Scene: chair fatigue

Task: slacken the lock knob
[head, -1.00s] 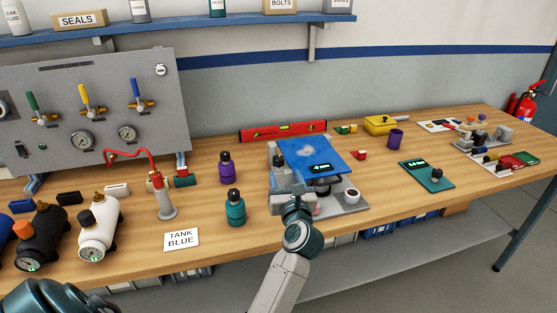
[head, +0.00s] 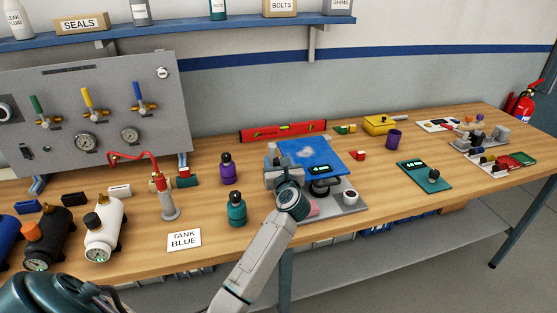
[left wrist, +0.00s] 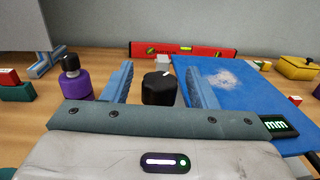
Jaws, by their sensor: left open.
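The black lock knob (left wrist: 158,88) shows in the left wrist view, between the two blue fingers of my left gripper (left wrist: 160,72). The fingers are apart, one on each side of the knob; a gap shows beside it, and I cannot tell whether either touches. In the head view my left gripper (head: 274,162) is at the left side of the fixture with the blue plate (head: 312,150), and the knob is hidden there. The blue plate has a pale worn patch and a small display (left wrist: 277,126) marked mm. My right gripper is not in view.
A purple bottle (head: 228,169) and a teal bottle (head: 236,209) stand left of the fixture. A red level (head: 283,132) lies behind it. A teal device with a display (head: 425,175) is to the right. Bare bench lies around the TANK BLUE card (head: 184,240).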

